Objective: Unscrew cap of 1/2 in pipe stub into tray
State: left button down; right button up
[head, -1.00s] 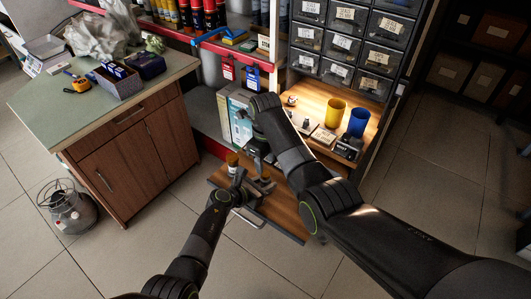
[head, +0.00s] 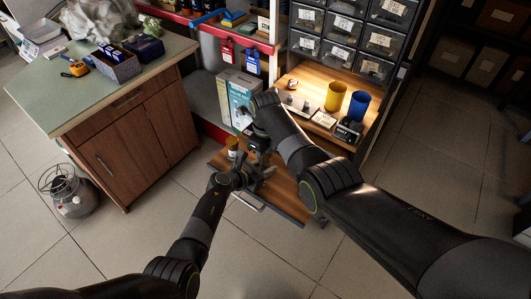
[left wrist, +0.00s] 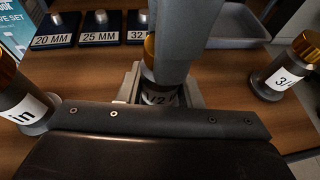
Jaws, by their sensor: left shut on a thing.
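The 1/2 in pipe stub (left wrist: 160,95) stands upright in the left wrist view, with part of its brass cap (left wrist: 150,47) showing. A dark grey bar, which looks like part of my right gripper, covers much of the cap. My left gripper (head: 248,178) is low at the wooden shelf board and is shut on the stub; light grey jaws flank it in the wrist view. My right gripper (head: 260,142) reaches down from above, close to the left one; its fingertips are hidden. A grey tray (left wrist: 238,22) lies behind the stub.
A brass-capped stub (left wrist: 28,105) stands at left and a 3/4 stub (left wrist: 275,78) at right in the wrist view. Blocks marked 20 MM (left wrist: 53,38), 25 MM (left wrist: 98,36) and 32 MM stand behind. The wooden board (head: 285,197) has bare room at right.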

grip_shut()
jog(key=n, duration=1.1)
jog(key=shift+n, duration=0.3)
jog(key=n, duration=0.4)
jog(key=shift+n, duration=0.3)
jog(key=n, duration=0.4)
jog(key=shift+r, duration=0.1)
jog(key=n, duration=0.3)
jog(key=shift+n, duration=0.3)
jog(key=n, duration=0.4)
jog(key=shift+n, duration=0.3)
jog(key=n, duration=0.7)
jog(key=shift+n, duration=0.3)
jog(key=n, duration=0.2)
jog(key=shift+n, duration=0.4)
jog(key=n, duration=0.4)
jog(key=shift+n, duration=0.3)
jog(key=n, duration=0.7)
jog(key=shift+n, duration=0.3)
jog(key=n, duration=0.7)
jog(key=shift+n, duration=0.3)
jog(key=n, duration=0.4)
